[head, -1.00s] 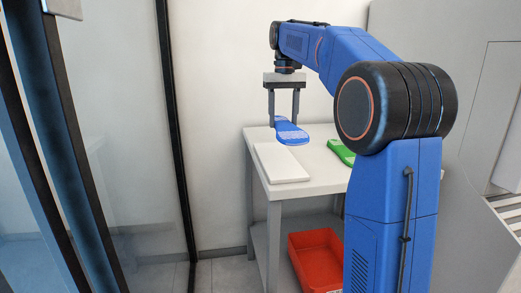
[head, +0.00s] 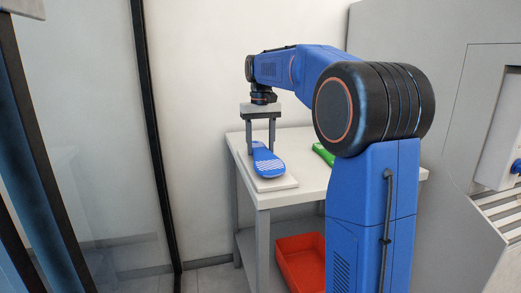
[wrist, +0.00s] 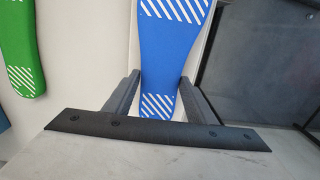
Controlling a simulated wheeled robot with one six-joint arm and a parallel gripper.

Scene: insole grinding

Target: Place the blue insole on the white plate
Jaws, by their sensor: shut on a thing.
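The blue insole (head: 267,161) has white stripes and is over the white plate (head: 284,184) on the table's left part. In the head view it looks to lie on or just above the plate; I cannot tell whether it touches. My gripper (head: 260,150) points down at the insole's far end, shut on it. In the wrist view the blue insole (wrist: 165,60) runs between the two fingers of my gripper (wrist: 158,95), and a strip of the white plate (wrist: 203,45) shows beside it.
A green insole (head: 323,154) lies on the table (head: 310,180) to the right, partly behind my arm; it also shows in the wrist view (wrist: 22,50). A red bin (head: 300,262) is on the lower shelf. A glass panel (head: 80,150) stands at the left.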

